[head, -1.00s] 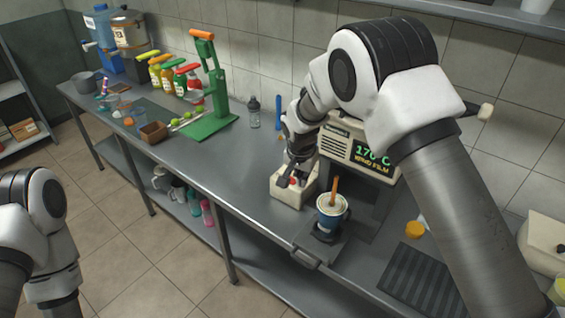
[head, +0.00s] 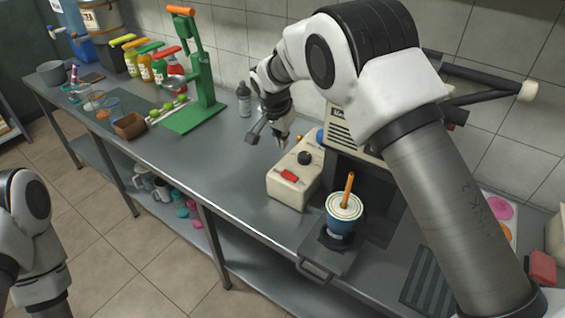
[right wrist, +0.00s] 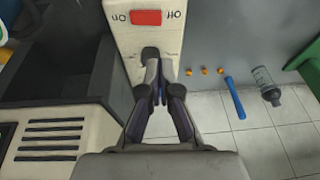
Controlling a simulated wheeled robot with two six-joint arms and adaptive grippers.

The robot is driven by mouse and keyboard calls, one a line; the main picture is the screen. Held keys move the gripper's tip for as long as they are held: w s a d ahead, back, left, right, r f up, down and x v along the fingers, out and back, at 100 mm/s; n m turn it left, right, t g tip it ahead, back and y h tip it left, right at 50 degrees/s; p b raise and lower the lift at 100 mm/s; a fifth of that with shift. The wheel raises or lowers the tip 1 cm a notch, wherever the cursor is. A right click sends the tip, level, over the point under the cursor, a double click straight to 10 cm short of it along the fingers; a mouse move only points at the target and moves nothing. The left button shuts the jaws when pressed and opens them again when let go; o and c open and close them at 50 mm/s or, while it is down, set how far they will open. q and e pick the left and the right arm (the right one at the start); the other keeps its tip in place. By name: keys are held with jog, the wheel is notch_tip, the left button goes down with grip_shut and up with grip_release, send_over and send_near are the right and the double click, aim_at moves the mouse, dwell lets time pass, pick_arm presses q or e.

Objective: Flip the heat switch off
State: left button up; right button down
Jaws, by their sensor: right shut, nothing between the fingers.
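The heat switch is a red rocker (head: 290,176) on a cream control box (head: 282,194) with a black knob (head: 304,158). In the right wrist view the red rocker (right wrist: 147,18) lies between printed "Off" and "On" labels, which appear upside down. I cannot tell which way it is tipped. My right gripper (head: 283,139) is shut and empty, above and behind the box, apart from the rocker. In the right wrist view its fingertips (right wrist: 161,92) point toward the knob (right wrist: 151,54). My left arm shows at the left edge, but its gripper is out of view.
A cup with an orange stick (head: 342,212) stands on a small dark stand right of the box. A green hand press (head: 205,80) and bottles stand farther left. The counter (head: 215,150) between is clear.

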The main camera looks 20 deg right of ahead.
aim_at(282, 173)
jog(key=p+x, duration=0.1)
jog(key=x, duration=0.2)
jog(key=p+x, duration=0.1)
jog(key=x, duration=0.2)
jog(key=p+x, duration=0.1)
jog(key=x, duration=0.2)
jog(key=shift+s+a+f, duration=0.15)
jog(key=shift+a+f, duration=0.15)
jog(key=shift+f, duration=0.6)
jog(key=shift+s, duration=0.1)
jog(key=f+b, duration=0.1)
jog(key=b, duration=0.1)
jog(key=shift+w+a+f+b, duration=0.2)
jog(key=shift+w+f+b, duration=0.05)
jog(key=shift+f+b, duration=0.15)
jog(key=shift+r+p, duration=0.4)
jog(key=shift+p, duration=0.05)
jog(key=shift+s+d+r, duration=0.35)
jog(key=shift+s+d, duration=0.05)
jog(key=shift+s, duration=0.2)
